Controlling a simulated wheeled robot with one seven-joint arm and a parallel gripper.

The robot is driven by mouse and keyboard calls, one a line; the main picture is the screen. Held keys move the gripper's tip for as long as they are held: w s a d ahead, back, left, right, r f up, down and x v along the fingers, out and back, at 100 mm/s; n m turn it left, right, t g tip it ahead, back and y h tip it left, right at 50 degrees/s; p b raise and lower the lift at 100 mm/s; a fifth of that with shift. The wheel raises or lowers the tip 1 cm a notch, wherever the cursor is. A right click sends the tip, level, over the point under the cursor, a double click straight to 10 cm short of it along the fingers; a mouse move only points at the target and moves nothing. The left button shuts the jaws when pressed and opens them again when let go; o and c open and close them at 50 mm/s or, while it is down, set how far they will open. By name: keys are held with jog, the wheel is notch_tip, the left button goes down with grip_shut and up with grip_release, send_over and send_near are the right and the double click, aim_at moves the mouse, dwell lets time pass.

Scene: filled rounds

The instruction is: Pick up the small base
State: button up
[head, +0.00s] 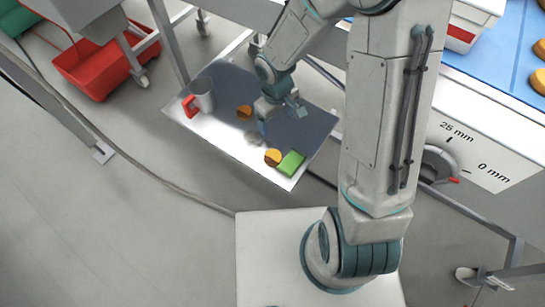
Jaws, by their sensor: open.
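Two small orange-brown rounds lie on a grey metal tray (222,125). One round (244,111) is near the tray's middle and the other round (273,157) is near its front edge, beside a green block. They look alike in size, and I cannot tell which one is the small base. My gripper (281,116) is open over the tray, to the right of the first round and above the second in the picture. Its jaws look empty. A dull grey disc (253,138) lies between the rounds, partly close under the gripper.
A grey cup (203,96) with a red handle stands at the tray's left end. The green block (291,164) lies at its front right. A blue belt (490,55) with larger rounds is at the right. A red crate (92,66) is on the floor.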

jog(key=b, duration=0.1)
send_over(272, 156)
notch_tip(272, 156, down, 6)
jog(key=shift+n, duration=0.4)
jog(key=f+b, duration=0.1)
jog(key=f, duration=0.1)
jog(key=f+b, duration=0.1)
jog(key=f, duration=0.1)
jog(key=f+b, duration=0.1)
jog(key=f, duration=0.2)
jog(key=shift+w+a, duration=0.3)
jog(key=shift+a, duration=0.05)
jog(key=shift+s+d+f+b, duration=0.15)
jog(key=shift+f+b, duration=0.55)
jog(key=shift+f, duration=0.85)
jog(key=shift+s+d+f+b, duration=0.1)
jog(key=shift+d+f+b, duration=0.15)
jog(key=shift+f+b, duration=0.85)
jog(key=shift+f+p, duration=0.35)
jog(key=shift+p, duration=0.15)
jog(key=c, duration=0.8)
